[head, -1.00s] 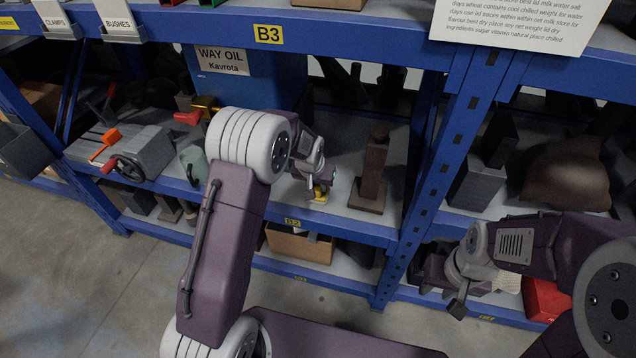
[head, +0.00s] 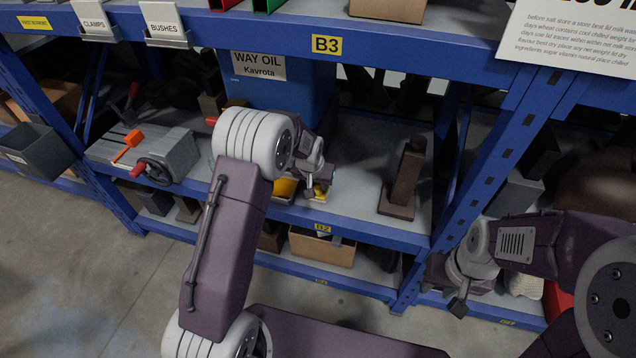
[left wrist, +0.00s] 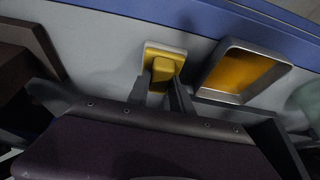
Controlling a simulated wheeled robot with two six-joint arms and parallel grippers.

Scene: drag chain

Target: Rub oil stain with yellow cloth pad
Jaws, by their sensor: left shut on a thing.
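The yellow cloth pad (left wrist: 165,52) has a yellow grip block and a pale edge. It sits on or just above the grey shelf board; I cannot tell if it touches. My left gripper (left wrist: 157,88) is shut on the block, a finger on each side. In the head view the pad (head: 320,191) shows small below my left gripper (head: 318,182), near the shelf's front edge. I cannot make out a separate oil stain; the arm hides part of the board. My right gripper (head: 458,298) hangs at the right, its jaw opening unclear.
A metal-rimmed tray with amber inside (left wrist: 241,69) lies right of the pad in the wrist view. A brown stand (head: 404,180) is right of the gripper in the head view. A blue WAY OIL container (head: 270,95) is behind. A grey vise (head: 160,155) is left.

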